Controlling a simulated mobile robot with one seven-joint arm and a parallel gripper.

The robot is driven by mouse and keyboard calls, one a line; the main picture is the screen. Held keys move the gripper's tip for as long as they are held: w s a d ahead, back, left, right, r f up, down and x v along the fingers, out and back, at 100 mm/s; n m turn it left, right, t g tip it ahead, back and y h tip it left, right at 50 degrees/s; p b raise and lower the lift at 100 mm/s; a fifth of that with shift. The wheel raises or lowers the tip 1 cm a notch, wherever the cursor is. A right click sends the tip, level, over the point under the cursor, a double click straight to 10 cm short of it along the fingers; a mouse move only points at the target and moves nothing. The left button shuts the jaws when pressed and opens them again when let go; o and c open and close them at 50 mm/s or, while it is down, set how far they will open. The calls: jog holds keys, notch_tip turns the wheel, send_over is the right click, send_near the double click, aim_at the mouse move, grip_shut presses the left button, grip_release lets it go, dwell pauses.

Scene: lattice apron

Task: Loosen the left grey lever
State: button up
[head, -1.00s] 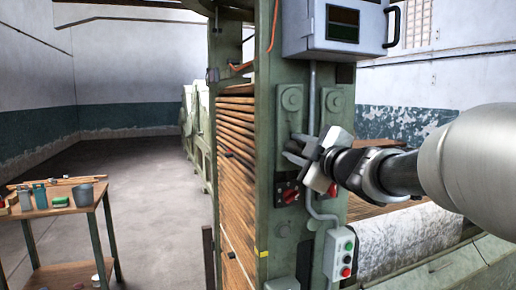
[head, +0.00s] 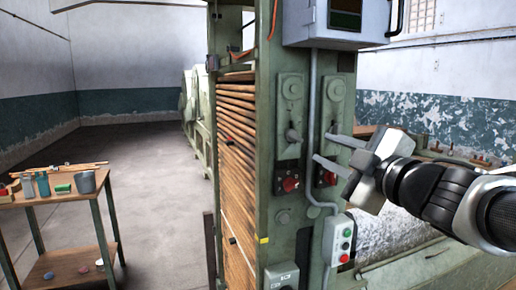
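The left grey lever (head: 293,136) sits on the left dark plate of the green machine post, below a round boss and above a red knob (head: 289,184). It is a short grey handle, in full view. My gripper (head: 323,148) is to the right of it, in front of the right plate. Its two grey fingers point left with a gap between them. They are open and empty, and look apart from the left lever. The fingers cover part of the right plate, and I cannot clearly make out a lever there.
A second red knob (head: 328,179) is just below my fingers. A grey conduit (head: 312,110) runs down between the plates to a button box (head: 339,241). A grey cabinet (head: 335,22) hangs above. A wooden table (head: 60,199) stands at left, with open floor between.

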jog(key=v, duration=0.3)
jog(key=shift+s+d, duration=0.1)
jog(key=shift+s, duration=0.15)
jog(key=s+d+f+m+g+h, duration=0.35)
jog(key=d+f+m+h, duration=0.25)
jog(key=f+m+h, duration=0.45)
jog(key=s+a+f+m+g+y, duration=0.45)
jog(key=s+a+f+g, duration=0.25)
jog(key=s+a+f, duration=0.3)
notch_tip(320, 180, up, 12)
jog(key=s+g+p, duration=0.1)
jog(key=s+p, duration=0.1)
jog(key=p, duration=1.1)
jog(key=shift+s+a, duration=0.2)
jog(key=shift+s, duration=0.2)
